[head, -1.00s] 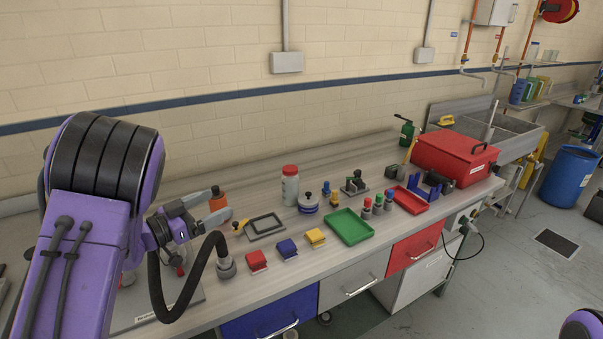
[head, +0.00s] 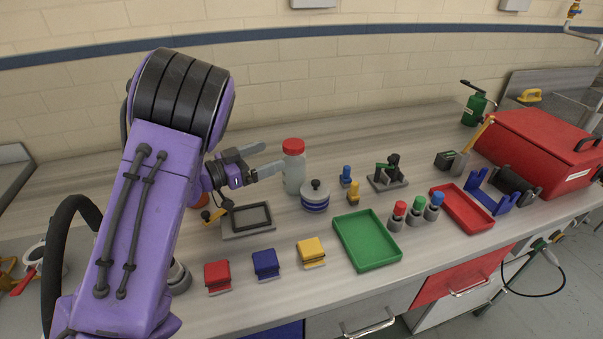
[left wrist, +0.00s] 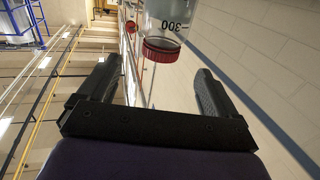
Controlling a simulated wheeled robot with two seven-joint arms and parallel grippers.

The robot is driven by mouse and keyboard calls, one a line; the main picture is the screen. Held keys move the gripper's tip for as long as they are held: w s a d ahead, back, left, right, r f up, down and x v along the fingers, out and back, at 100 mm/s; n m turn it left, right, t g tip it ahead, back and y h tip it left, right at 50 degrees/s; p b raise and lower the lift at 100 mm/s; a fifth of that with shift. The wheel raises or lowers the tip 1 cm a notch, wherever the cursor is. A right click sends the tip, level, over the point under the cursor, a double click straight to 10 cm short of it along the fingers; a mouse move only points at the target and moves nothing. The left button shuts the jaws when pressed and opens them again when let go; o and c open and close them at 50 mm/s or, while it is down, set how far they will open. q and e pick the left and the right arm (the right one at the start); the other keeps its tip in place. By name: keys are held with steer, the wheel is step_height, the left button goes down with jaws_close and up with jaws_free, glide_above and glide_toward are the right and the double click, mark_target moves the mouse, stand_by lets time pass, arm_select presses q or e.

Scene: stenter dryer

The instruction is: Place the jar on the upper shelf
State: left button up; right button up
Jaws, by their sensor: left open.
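The jar (head: 294,174), a pale see-through bottle with a red lid, stands upright on the bench near the wall. My left gripper (head: 272,159) is open and empty, its fingers pointing at the jar's upper part from the left, with the tips close to it. In the left wrist view the jar (left wrist: 172,14) shows upside down with its "300" mark, beyond the open fingertips (left wrist: 157,73) and between their lines. I cannot tell whether a finger touches it. No upper shelf shows in either view. My right gripper is out of view.
A lidded pot with blue bands (head: 315,198) stands close to the jar's right. A black frame (head: 248,218) lies below my gripper. Red, blue and yellow blocks, a green tray (head: 366,240) and a red toolbox (head: 540,150) fill the front and right. Bench behind the jar is clear.

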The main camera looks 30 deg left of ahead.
mark_target(284, 150)
arm_select(q)
steer(key=p+x, duration=0.1)
steer(key=x, duration=0.3)
steer(key=shift+w+d+p, duration=0.15)
steer(key=shift+w+p, duration=0.15)
steer(key=shift+p, duration=0.05)
steer(key=x, duration=0.1)
steer(key=p+x, duration=0.1)
steer(key=x, duration=0.1)
steer(key=f+p+x, duration=0.1)
steer(key=x, duration=0.1)
steer(key=shift+w, duration=0.45)
jaws_close()
